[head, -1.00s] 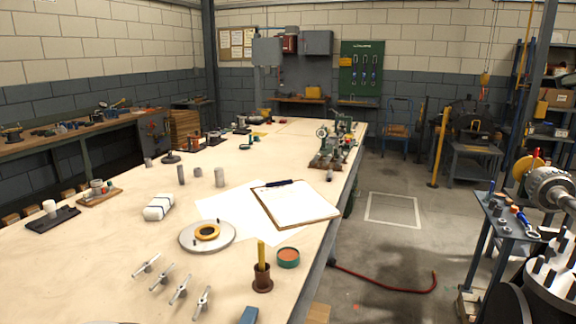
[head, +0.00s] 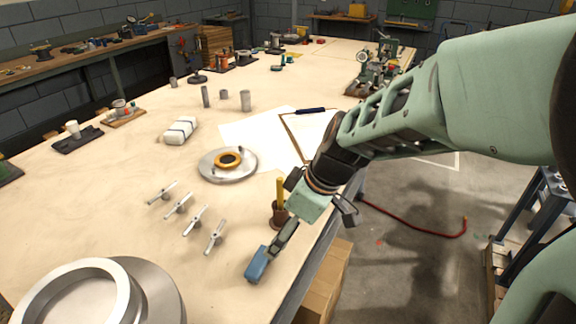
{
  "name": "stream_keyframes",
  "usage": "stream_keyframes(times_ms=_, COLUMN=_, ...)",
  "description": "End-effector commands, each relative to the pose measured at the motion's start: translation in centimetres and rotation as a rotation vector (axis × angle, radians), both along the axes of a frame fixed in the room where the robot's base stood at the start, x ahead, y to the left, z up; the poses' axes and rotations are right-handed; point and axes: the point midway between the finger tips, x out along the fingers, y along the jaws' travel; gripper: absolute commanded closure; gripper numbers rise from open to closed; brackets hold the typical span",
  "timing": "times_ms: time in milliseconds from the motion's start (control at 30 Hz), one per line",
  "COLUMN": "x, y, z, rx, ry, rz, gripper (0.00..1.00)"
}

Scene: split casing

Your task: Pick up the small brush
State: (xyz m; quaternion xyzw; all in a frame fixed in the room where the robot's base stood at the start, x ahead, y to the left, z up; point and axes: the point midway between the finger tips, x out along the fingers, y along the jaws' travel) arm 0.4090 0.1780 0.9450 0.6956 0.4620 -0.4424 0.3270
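The likely small brush is a yellow upright handle (head: 280,188) standing in a small brown pot (head: 279,215) near the bench's right edge. Its bristles, if any, are hidden in the pot. My gripper (head: 274,248) reaches down from the upper right, just in front of the pot in the picture. Its fingers show nearly edge-on, and their opening cannot be made out. The fingertips appear close to or over a blue block (head: 257,266); I cannot tell whether they touch it. My arm hides part of the clipboard and the green tin's place.
Several metal T-handled pieces (head: 197,220) lie left of the pot. A round metal plate with a yellow ring (head: 229,160) lies behind them. A large ring part (head: 82,297) stands at front left. A cardboard box (head: 325,278) stands beside the bench.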

Motion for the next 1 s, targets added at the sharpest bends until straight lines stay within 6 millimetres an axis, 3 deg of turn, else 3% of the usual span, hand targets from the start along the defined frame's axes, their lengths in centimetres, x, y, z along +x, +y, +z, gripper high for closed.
stream_keyframes(times_ms=100, x=-2.4, y=1.6, z=-1.2, rx=0.003, ry=0.043, rz=0.064, gripper=0.11)
stream_keyframes(times_ms=200, x=-2.9, y=2.4, z=-2.4, rx=0.003, ry=0.054, rz=0.084, gripper=0.11)
stream_keyframes(times_ms=400, x=-2.5, y=3.5, z=-5.2, rx=0.002, ry=0.054, rz=0.082, gripper=0.11)
stream_keyframes(times_ms=667, x=-2.2, y=4.2, z=-6.7, rx=0.002, ry=0.051, rz=0.081, gripper=0.11)
stream_keyframes(times_ms=1000, x=-1.5, y=5.9, z=-10.4, rx=0.002, ry=0.051, rz=0.081, gripper=0.11)
